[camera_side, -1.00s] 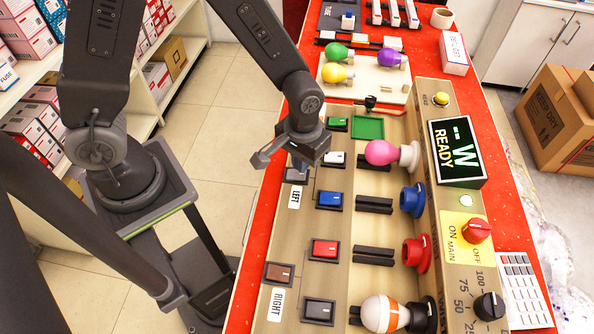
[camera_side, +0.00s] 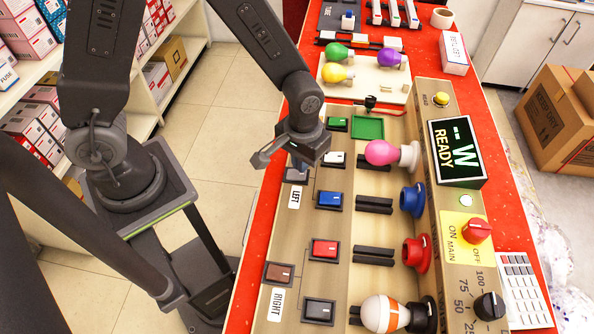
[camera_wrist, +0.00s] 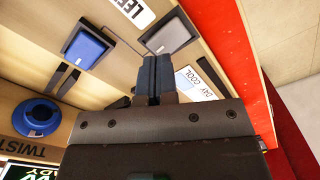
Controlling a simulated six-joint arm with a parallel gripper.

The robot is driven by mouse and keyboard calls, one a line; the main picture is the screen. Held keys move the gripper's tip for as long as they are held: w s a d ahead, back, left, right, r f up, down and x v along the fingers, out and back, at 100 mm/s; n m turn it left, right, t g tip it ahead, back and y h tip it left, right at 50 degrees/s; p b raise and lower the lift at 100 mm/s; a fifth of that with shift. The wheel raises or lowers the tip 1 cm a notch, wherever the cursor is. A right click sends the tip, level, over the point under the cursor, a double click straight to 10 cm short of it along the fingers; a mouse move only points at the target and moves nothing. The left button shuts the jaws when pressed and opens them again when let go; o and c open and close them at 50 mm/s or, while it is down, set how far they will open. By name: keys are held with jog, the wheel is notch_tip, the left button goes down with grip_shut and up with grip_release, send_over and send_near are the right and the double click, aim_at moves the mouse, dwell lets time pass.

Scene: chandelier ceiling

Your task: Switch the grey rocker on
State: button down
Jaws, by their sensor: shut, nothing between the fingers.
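The grey rocker (camera_side: 295,175) sits in a dark frame beside the LEFT label, at the near-left edge of the wooden panel, partly hidden behind my gripper in the side view. In the wrist view the grey rocker (camera_wrist: 168,34) shows just beyond my fingertips, with a lighter grey face. My gripper (camera_side: 299,164) is shut and empty, pointing down over the rocker's upper end. In the wrist view the closed fingertips (camera_wrist: 154,60) overlap the near edge of the rocker's frame. I cannot tell whether they touch it.
Bulbs, including a pink one (camera_side: 381,152), stand along the right. A display (camera_side: 457,152) reads "READY".

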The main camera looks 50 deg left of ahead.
jog(key=shift+f, duration=1.3)
dwell(0.5)
jog(key=shift+r, duration=3.55)
jog(key=shift+r, duration=0.1)
jog(key=s+a+r+m+t, duration=0.1)
jog(key=s+a+r, duration=0.3)
jog(key=r, duration=0.5)
jog(key=s+a+r+m+t, duration=0.2)
jog(key=s+a+r+t, duration=0.2)
jog(key=r, duration=0.5)
jog(key=shift+s+a+r+t, duration=0.3)
jog(key=shift+s+a+r, duration=0.1)
jog(key=shift+s, duration=0.7)
